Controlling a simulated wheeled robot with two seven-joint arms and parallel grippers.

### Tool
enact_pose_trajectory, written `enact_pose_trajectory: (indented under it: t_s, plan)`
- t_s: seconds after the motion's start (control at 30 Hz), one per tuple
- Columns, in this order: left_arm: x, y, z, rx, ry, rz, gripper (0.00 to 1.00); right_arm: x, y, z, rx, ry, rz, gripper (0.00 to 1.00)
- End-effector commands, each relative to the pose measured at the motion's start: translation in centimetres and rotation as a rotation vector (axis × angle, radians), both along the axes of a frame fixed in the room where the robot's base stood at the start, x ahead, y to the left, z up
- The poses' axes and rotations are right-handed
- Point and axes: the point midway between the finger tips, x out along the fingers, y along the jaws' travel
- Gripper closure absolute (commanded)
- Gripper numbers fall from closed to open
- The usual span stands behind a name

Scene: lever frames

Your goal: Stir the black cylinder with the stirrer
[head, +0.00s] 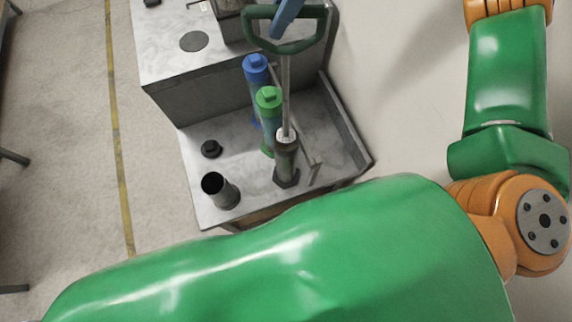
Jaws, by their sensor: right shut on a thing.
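The stirrer has a green loop handle (296,47) and a thin grey shaft (285,95) that runs down to a white collar at the mouth of a dark grey-black cylinder (286,165). The shaft looks upright there; its lower end is hidden. My right gripper (283,24) shows only as a blue part at the top edge, shut on the green handle. A second black cylinder (220,191), open at the top, stands at the front left of the table. My left gripper is not in view.
A blue-capped cylinder (256,72) and a green-capped cylinder (268,104) stand close behind the stirrer's cylinder. A small black cap (211,149) lies on the grey table (195,170). A raised grey block (165,50) stands behind. My green arm covers the foreground.

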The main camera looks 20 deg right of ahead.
Motion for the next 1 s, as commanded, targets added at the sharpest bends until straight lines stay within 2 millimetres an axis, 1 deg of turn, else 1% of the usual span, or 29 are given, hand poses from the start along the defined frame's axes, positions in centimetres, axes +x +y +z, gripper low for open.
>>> enact_pose_trajectory:
  t_s: [0.33, 0.6, 1.0]
  plan:
    - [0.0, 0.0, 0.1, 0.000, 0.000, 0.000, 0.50, 0.0, 0.0, 0.1, 0.000, 0.000, 0.000, 1.00]
    - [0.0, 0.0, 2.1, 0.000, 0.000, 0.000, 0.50, 0.0, 0.0, 2.3, 0.000, 0.000, 0.000, 1.00]
    - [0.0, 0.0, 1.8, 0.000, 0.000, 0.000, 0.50, 0.0, 0.0, 2.0, 0.000, 0.000, 0.000, 1.00]
